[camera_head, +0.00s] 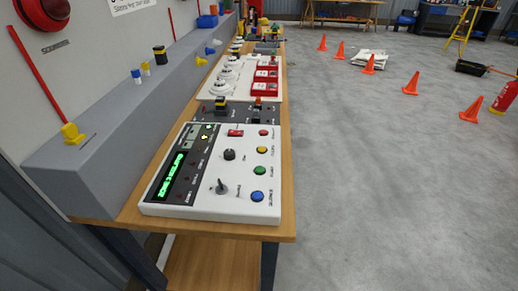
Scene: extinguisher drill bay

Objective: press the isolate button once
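A white control panel (190,210) lies on the near end of the wooden bench. Along its right side is a column of round buttons: red (264,132), yellow (262,150), green (260,170) and blue (257,196). The small labels beside them are too blurred to read, so I cannot tell which is the isolate button. The panel also has a lit green display (170,178), a black knob (229,154), a grey lever-like switch (221,187) and a red switch (235,132). Neither of my grippers is in view.
The wooden bench (284,200) runs away from me, with white boards and red boxes (265,88) beyond the panel. A grey ledge (110,140) with small items borders its left. Orange cones (472,109) and a red extinguisher (506,97) stand on the floor right; near floor is clear.

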